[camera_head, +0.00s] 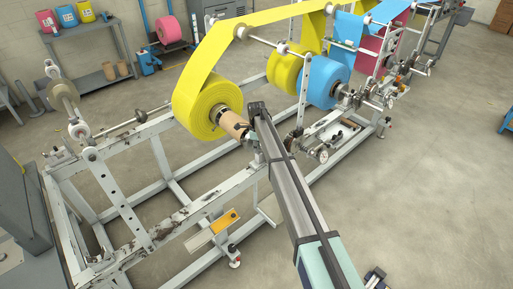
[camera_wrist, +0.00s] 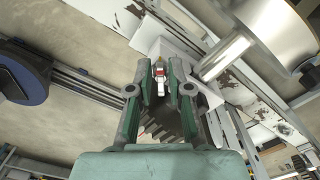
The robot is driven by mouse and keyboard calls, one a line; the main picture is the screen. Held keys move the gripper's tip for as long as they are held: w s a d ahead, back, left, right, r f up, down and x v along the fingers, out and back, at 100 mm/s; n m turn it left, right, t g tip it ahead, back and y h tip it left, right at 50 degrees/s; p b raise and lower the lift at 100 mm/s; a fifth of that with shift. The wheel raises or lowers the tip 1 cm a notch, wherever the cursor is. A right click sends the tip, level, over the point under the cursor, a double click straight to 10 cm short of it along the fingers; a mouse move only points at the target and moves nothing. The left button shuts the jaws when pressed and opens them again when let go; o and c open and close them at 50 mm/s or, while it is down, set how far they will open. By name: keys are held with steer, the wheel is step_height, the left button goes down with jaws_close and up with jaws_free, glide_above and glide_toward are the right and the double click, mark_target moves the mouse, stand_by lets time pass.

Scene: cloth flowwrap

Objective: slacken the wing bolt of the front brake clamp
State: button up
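My gripper (camera_wrist: 159,68) shows in the wrist view with two green-grey fingers parted. In the head view my gripper cannot be made out, and the front brake clamp cannot be picked out with certainty near the yellow roll (camera_head: 207,105).
A pale machine frame (camera_head: 215,190) with chipped paint carries yellow, blue (camera_head: 326,80) and pink rolls. In the wrist view, a shiny metal cylinder (camera_wrist: 270,40) stands close at the right. A dark blue wheel (camera_wrist: 22,75) is at the left. Floor right of the frame is open.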

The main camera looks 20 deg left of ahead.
jaws_close()
